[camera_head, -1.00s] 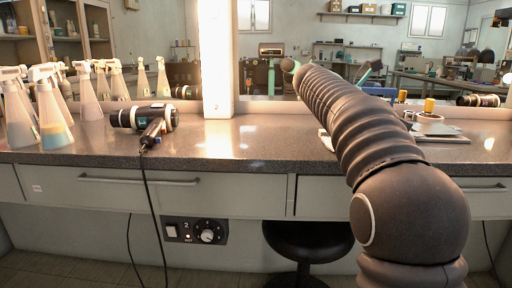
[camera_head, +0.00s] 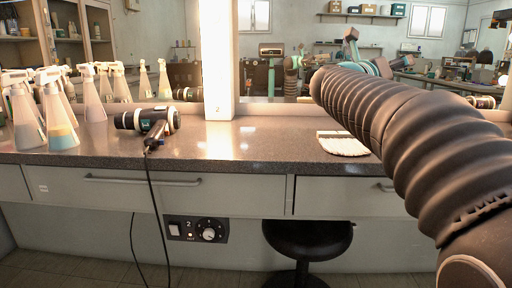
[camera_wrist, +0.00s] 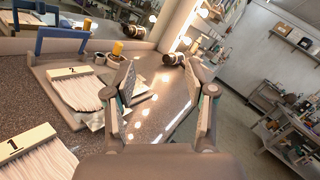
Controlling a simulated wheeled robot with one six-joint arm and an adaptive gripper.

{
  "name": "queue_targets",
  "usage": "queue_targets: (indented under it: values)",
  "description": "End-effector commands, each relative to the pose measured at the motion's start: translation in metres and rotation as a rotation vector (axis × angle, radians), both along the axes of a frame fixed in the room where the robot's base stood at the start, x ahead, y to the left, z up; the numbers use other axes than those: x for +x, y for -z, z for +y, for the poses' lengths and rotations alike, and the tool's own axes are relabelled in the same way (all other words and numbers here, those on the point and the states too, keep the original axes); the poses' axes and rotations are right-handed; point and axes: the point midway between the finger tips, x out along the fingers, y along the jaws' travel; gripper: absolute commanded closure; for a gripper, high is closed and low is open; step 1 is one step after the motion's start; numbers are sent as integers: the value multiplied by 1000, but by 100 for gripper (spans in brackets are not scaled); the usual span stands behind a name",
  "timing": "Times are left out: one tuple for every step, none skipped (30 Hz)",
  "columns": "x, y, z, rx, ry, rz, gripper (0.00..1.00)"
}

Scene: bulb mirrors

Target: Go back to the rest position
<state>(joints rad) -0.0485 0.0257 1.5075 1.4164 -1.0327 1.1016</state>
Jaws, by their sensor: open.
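My gripper (camera_wrist: 163,98) shows in the wrist view with its two fingers spread apart and nothing between them. It is above the right part of the counter, over its edge. In the head view my dark ribbed arm fills the right side and hides the gripper and much of the counter there. The counter (camera_head: 245,148) is dark and speckled, with a row of mirrors behind it.
A white brush (camera_head: 343,145) lies by my arm. The wrist view shows brushes marked 1 (camera_wrist: 38,155) and 2 (camera_wrist: 80,90). A stool (camera_head: 307,238) is below.

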Motion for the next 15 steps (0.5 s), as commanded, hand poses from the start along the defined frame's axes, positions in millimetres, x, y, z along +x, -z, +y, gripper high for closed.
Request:
queue_targets:
  values:
    - [-3,-12,11,-98,-74,61,45]
    - [-3,-15,20,-161,-119,102,45]
    - [-3,-19,31,-247,-178,159,45]
    - [-3,-20,41,-311,-221,203,45]
    - [-4,-19,51,-377,-263,248,45]
    - [-7,-17,64,-465,-317,307,45]
    - [-9,-14,75,-532,-358,353,45]
    - [-12,-9,86,-600,-399,400,45]
    - [-17,-1,99,-691,-450,463,45]
    - [-21,6,110,-759,-490,512,45]
    - [-26,15,120,-826,-529,561,45]
    - [-34,28,133,-919,-579,627,45]
    - [-41,40,142,-987,-617,676,45]
    - [-48,52,151,-1056,-656,727,45]
    - [-59,70,162,-1146,-708,795,45]
